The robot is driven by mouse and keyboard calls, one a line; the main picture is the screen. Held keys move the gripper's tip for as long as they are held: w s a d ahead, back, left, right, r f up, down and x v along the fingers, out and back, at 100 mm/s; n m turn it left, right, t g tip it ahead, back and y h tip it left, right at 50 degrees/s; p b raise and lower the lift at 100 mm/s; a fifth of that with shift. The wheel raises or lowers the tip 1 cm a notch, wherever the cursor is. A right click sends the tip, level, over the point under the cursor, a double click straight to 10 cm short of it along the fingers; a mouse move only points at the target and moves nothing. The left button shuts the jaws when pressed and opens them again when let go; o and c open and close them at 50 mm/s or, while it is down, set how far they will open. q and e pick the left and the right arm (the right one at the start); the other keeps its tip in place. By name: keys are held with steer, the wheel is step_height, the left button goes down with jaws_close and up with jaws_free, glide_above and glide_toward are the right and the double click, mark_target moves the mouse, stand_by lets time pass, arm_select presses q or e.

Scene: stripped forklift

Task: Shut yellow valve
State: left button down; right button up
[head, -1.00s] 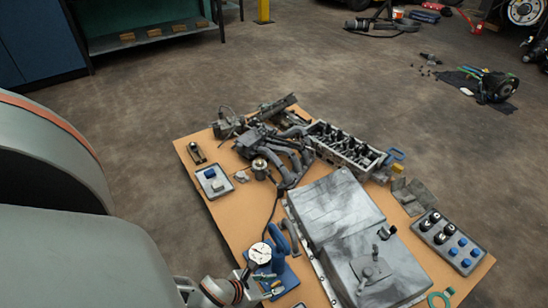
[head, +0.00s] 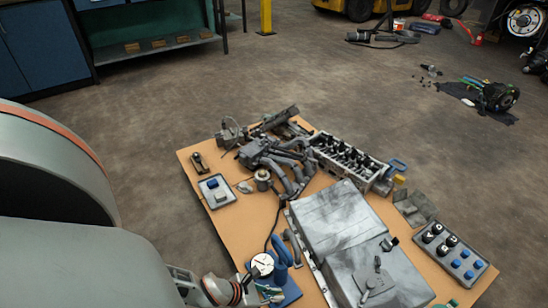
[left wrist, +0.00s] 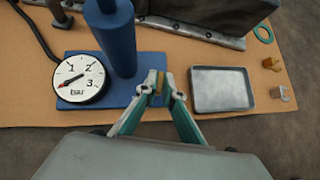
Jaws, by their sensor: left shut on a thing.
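My left gripper (left wrist: 160,95) is beside the blue base (left wrist: 75,104) in the left wrist view, its fingertips close together. A small yellow-brown piece shows between them, which I take for the yellow valve (left wrist: 167,87); the fingers hide most of it, so its angle cannot be told. The blue cylinder (left wrist: 116,40) stands upright just left of the fingertips. A round white gauge (left wrist: 80,80), marked 1, 2, 3 and bar, is beside it. In the head view my left gripper (head: 270,294) is low, near the gauge (head: 262,264). My right gripper is not in view.
A grey tray (left wrist: 222,90) lies right of the fingers, with small brass-coloured (left wrist: 271,64) and grey pieces beyond it. A large grey cover (head: 350,240), engine parts and a tray of knobs (head: 446,253) fill the board. A hose runs from the gauge.

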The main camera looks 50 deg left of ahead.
arm_select(q)
steer(key=shift+w+a+m+h, duration=0.1)
steer(key=shift+a+m+h, duration=0.1)
steer(key=shift+m+h, duration=0.25)
steer(key=shift+f+m+g+h, duration=0.15)
steer(key=shift+m+g+h, duration=0.35)
steer(key=shift+m, duration=0.55)
steer(key=shift+a+f+m+g+h+b, duration=0.15)
steer(key=shift+m+g+h+b, duration=0.25)
steer(key=shift+m+h+b, duration=0.35)
steer(key=shift+m+g+h, duration=0.4)
steer(key=shift+m+h, duration=0.1)
steer(key=shift+m, duration=0.45)
steer(key=m+g+h+b, duration=0.1)
steer(key=m, duration=0.1)
steer(key=shift+w+a+m+g, duration=0.1)
steer(key=shift+m+g, duration=0.2)
steer(key=m+g, duration=0.2)
steer(key=shift+w+r+m+h, duration=0.2)
steer(key=shift+m+h, duration=0.1)
steer(key=shift+h, duration=0.1)
steer(key=shift+m+g, duration=0.3)
steer(key=shift+m, duration=0.2)
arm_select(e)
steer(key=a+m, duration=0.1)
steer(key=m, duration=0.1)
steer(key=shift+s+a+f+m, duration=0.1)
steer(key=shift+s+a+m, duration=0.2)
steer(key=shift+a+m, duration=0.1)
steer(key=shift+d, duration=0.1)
